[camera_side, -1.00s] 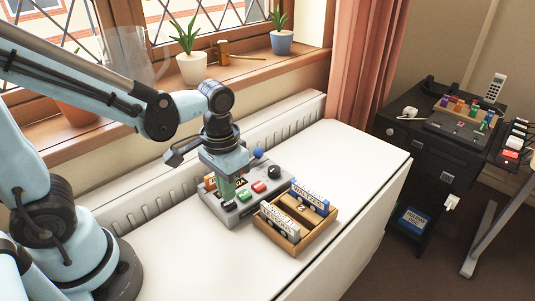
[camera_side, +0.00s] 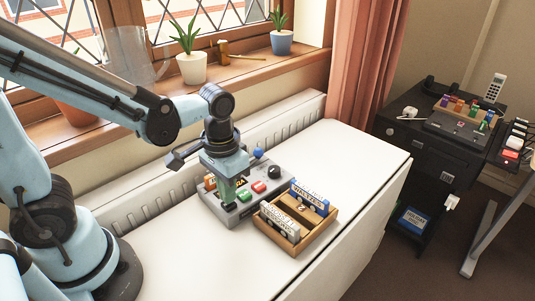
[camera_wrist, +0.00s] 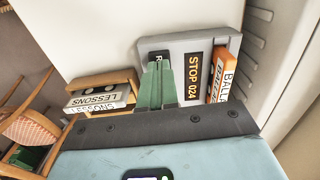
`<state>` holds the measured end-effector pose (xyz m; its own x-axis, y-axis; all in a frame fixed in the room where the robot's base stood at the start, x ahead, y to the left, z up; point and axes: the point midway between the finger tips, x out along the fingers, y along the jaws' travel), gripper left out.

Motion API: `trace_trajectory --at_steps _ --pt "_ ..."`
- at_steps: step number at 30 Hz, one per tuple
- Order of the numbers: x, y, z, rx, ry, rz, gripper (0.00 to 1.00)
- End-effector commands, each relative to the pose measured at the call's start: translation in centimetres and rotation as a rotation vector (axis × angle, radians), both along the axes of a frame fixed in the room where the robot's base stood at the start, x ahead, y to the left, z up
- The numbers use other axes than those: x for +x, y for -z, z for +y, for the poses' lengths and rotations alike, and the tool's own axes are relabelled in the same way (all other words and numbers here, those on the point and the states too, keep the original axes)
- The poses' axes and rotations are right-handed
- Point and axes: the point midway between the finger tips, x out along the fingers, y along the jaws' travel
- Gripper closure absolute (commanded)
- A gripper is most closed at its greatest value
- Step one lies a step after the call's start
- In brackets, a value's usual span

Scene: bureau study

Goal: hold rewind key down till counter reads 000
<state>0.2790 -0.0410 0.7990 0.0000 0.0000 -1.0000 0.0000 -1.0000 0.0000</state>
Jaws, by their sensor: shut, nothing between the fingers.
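The grey cassette machine (camera_side: 244,212) stands on the white table. Its counter display (camera_wrist: 193,75) reads STOP 024 in the wrist view. My gripper (camera_side: 229,198) is shut and empty, pointing down over the black key at the machine's near left corner. In the wrist view the green fingers (camera_wrist: 156,92) partly cover a dark key label (camera_wrist: 158,57) showing an R. I cannot tell whether the tips touch the key. A green key (camera_side: 244,195), a red key (camera_side: 259,187) and a black knob (camera_side: 274,172) sit to the right. An orange cassette (camera_wrist: 221,76) stands beside the display.
A wooden tray (camera_side: 293,249) with labelled cassettes stands close to the right of the machine; its LESSONS cassette shows in the wrist view (camera_wrist: 98,100). A blue ball-topped lever (camera_side: 258,153) rises behind my gripper. A radiator (camera_side: 165,188) runs along the back. The table's right part is clear.

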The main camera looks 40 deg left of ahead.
Motion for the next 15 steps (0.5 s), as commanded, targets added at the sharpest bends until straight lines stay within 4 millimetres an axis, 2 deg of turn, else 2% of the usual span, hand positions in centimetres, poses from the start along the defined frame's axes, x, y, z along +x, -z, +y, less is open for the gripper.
trace_trajectory --at_steps 15 --pt "0.01 0.94 0.00 0.000 0.000 0.000 1.00"
